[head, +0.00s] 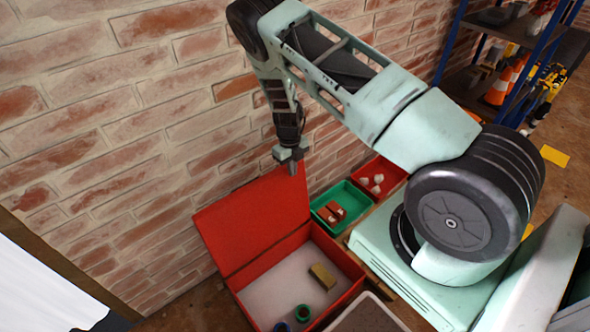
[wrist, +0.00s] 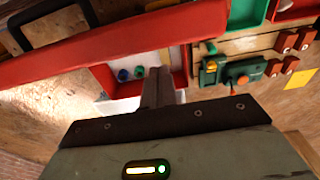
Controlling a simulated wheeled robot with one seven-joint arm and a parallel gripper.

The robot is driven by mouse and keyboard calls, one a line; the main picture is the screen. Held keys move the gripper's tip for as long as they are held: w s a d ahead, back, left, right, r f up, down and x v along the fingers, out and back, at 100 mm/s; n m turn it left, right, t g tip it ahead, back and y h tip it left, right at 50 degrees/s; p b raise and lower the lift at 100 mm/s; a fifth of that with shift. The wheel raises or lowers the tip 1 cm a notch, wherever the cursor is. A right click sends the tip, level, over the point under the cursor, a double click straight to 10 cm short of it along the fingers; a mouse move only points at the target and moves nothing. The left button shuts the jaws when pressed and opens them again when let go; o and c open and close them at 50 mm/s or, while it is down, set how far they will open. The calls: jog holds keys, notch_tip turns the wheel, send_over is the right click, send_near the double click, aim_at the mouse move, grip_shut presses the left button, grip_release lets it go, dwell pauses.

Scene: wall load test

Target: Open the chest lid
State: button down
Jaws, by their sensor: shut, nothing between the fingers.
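The red chest (head: 357,274) stands against the brick wall, low in the head view. Its red lid (head: 250,222) is raised, leaning back toward the wall, and the pale interior shows. Inside lie a tan block (head: 322,276), a green ring-shaped piece (head: 303,312) and a blue one (head: 282,327). My gripper (head: 292,168) is shut and empty, at the lid's upper right corner in the head view; I cannot tell whether it touches. In the wrist view the fingers (wrist: 159,88) are together, with the lid's red edge (wrist: 110,50) crossing beyond them.
A green bin (head: 340,208) with reddish blocks and a red bin (head: 380,178) with pale pieces stand right of the chest. A blue-framed shelf (head: 505,60) with orange cones is at the far right. The brick wall is close behind the lid.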

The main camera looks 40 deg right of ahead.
notch_tip(320, 180, up, 8)
jog(key=f, duration=0.1)
jog(key=s+a+r+n+y, duration=0.1)
jog(key=s+a+r+n, duration=0.3)
jog(key=a+r+n, duration=0.7)
jog(key=s+a+r+n+y, duration=0.1)
jog(key=s+a+r+n, duration=0.55)
jog(key=a, duration=0.65)
jog(key=s+a+r+n, duration=0.2)
jog(key=s+r+n, duration=0.2)
jog(key=s+n, duration=0.4)
jog(key=s+a+r+n+t+h, duration=0.1)
jog(key=s+a+r+n, duration=0.3)
jog(key=n, duration=0.6)
jog(key=s+r+n, duration=0.3)
jog(key=s+n, duration=0.5)
notch_tip(320, 180, up, 13)
jog(key=p, duration=1.4)
jog(key=shift+w+r, duration=0.2)
jog(key=shift+w, duration=0.1)
jog(key=shift+d, duration=0.1)
